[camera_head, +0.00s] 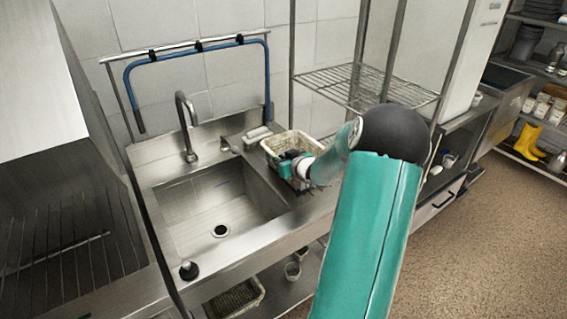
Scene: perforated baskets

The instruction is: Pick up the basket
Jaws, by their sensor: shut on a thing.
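A cream perforated basket (289,139) is at the right end of the steel sink counter, beside the basin. My gripper (287,161) is at the basket's near side, shut on its near wall. My green arm reaches in from the lower right, and the wrist covers part of the basket's near right side. The fingertips are small and partly hidden. I cannot tell whether the basket's bottom touches the counter.
The sink basin (217,205) with a tall faucet (187,125) lies left of the basket. A wire shelf rack (366,86) stands behind and to the right. Another basket (236,298) sits on the shelf below. A blue hose (197,52) hangs on the wall.

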